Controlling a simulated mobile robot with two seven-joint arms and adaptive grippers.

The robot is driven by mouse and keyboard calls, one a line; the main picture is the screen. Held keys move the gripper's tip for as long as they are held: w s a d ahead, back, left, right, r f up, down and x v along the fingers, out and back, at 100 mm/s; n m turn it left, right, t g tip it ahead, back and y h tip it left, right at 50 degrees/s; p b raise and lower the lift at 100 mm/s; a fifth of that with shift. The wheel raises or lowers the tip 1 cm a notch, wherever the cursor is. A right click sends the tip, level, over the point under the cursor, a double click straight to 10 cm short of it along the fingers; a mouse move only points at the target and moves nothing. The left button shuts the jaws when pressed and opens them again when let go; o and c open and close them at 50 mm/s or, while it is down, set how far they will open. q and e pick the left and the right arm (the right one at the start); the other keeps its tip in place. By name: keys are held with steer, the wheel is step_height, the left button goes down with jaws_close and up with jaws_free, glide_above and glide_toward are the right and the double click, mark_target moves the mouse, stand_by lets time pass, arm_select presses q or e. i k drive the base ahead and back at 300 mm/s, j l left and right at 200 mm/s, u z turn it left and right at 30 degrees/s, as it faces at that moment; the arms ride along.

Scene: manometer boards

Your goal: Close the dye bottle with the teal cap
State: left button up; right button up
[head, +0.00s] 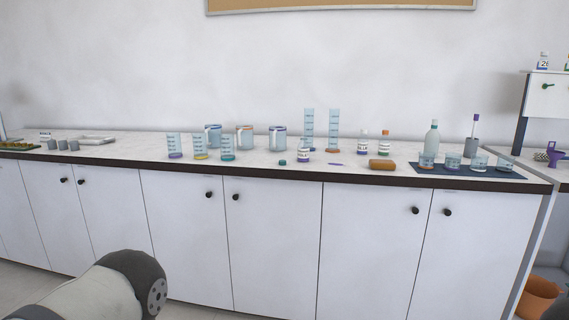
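Two similar bottles stand farther right: one with a pale purple top (363,143) and one with an orange cap (384,144). Neither gripper is in view; only a grey and white link of my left arm shows at the lower left.
The long counter (120,152) holds several beakers, three jugs (245,138) and two tall cylinders (308,130). A dark mat (465,171) at right bears several small jars. A clear wash bottle (432,138) stands at right.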

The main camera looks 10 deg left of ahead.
mark_target(303, 148)
steer(key=i+l, duration=0.15)
steer(key=i, duration=0.35)
steer(key=i+l+u, duration=0.1)
steer(key=i, duration=0.4)
